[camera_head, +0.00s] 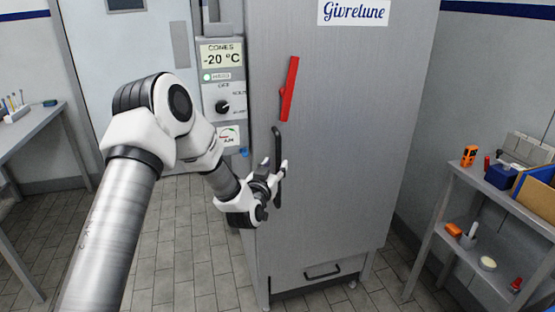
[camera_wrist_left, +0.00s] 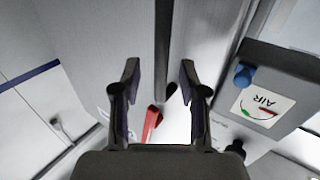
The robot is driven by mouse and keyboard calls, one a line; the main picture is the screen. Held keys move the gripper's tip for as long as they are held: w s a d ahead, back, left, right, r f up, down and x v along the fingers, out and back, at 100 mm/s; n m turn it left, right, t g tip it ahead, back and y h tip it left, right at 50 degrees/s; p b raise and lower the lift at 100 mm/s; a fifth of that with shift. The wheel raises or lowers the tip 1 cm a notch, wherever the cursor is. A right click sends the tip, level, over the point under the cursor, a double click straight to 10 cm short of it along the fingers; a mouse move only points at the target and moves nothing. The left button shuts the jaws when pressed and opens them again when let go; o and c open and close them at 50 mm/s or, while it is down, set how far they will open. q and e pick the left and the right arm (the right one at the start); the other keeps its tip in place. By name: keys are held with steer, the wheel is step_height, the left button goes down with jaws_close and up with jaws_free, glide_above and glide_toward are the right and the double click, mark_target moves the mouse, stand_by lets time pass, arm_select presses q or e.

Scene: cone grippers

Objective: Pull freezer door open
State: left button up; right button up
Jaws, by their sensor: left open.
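The freezer door (camera_head: 345,170) is a tall grey panel and looks closed. A dark vertical handle (camera_head: 277,145) runs along its left side, below a red lever (camera_head: 290,88). My left gripper (camera_head: 279,180) is open at the lower part of the handle. In the left wrist view the handle (camera_wrist_left: 162,45) lines up with the gap between the open fingers (camera_wrist_left: 159,80); I cannot tell whether they touch it. The red lever (camera_wrist_left: 152,122) shows beyond the fingers there. My right gripper is not in view.
A control box (camera_head: 222,85) reading -20 °C is mounted left of the door, close to my left arm. A shelf unit (camera_head: 490,205) with tools and boxes stands at the right. A table (camera_head: 25,130) is at the left. The tiled floor before the door looks clear.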

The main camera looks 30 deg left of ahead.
mark_target(278, 162)
arm_select(q)
steer(key=x, duration=0.4)
steer(key=shift+w+a+f, duration=0.1)
steer(key=shift+a, duration=0.15)
steer(key=shift+w+d, duration=0.1)
steer(key=shift+w, duration=0.1)
jaws_close()
steer(key=shift+s+f, duration=0.1)
